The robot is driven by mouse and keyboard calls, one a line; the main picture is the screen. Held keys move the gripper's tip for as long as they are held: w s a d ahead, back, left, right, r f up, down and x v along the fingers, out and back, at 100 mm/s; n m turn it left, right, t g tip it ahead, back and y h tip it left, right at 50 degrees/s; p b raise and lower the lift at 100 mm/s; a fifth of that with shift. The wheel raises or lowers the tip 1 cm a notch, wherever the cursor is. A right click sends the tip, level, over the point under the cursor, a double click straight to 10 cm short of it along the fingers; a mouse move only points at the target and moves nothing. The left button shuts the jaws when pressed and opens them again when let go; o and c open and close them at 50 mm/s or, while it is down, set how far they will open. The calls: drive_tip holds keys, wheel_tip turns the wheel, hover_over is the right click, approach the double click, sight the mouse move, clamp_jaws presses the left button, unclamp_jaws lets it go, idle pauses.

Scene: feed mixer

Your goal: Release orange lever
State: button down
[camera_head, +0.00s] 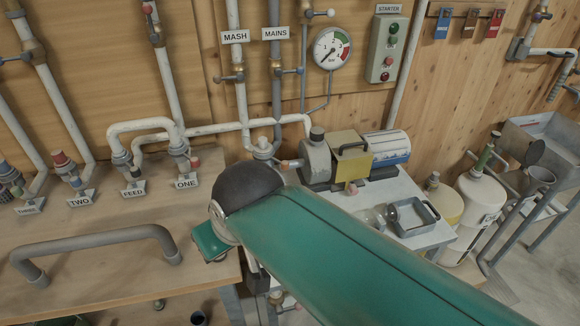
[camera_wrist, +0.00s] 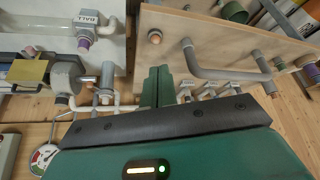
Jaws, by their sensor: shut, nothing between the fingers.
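A small lever with an orange-looking tip (camera_head: 286,164) sticks out at the left of the grey pump (camera_head: 316,160), by the white pipe joint. A short pale handle beside the pump in the wrist view (camera_wrist: 88,79) may be the same lever; I cannot tell. My gripper's green fingers (camera_wrist: 158,86) are shut and empty over the wooden bench's edge. In the head view my arm hides most of the gripper. An orange-pink round knob (camera_wrist: 155,37) sits on the bench, apart from the fingers.
The wooden bench (camera_head: 100,225) carries a grey bar handle (camera_head: 95,243) and several labelled valves, including FEED and ONE. Pipes rise behind it to the MASH and MAINS valves (camera_head: 256,75).

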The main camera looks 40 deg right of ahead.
drive_tip(key=w+d+f+m+g+y, duration=0.1)
drive_tip(key=w+d+f+m+y, duration=0.25)
drive_tip(key=w+d, duration=0.55)
drive_tip(key=w+d+f+m+y, duration=0.2)
drive_tip(key=w+d+f+y, duration=0.25)
drive_tip(key=w+d, duration=0.4)
drive_tip(key=s+d+f+m+t, duration=0.1)
drive_tip(key=d+f+t, duration=0.3)
drive_tip(key=d, duration=0.9)
drive_tip(key=d+f+m+t, duration=0.3)
drive_tip(key=d+f+t, duration=0.2)
drive_tip(key=d, duration=0.8)
drive_tip(key=shift+s+f+y, duration=0.3)
drive_tip(key=shift+s+f, duration=0.05)
drive_tip(key=shift+m, duration=0.25)
approach(279, 162)
drive_tip(key=w, duration=0.2)
drive_tip(key=w+f, duration=0.1)
drive_tip(key=shift+w+a+f, duration=0.1)
drive_tip(key=shift+w+a, duration=0.1)
drive_tip(key=shift+a, duration=0.2)
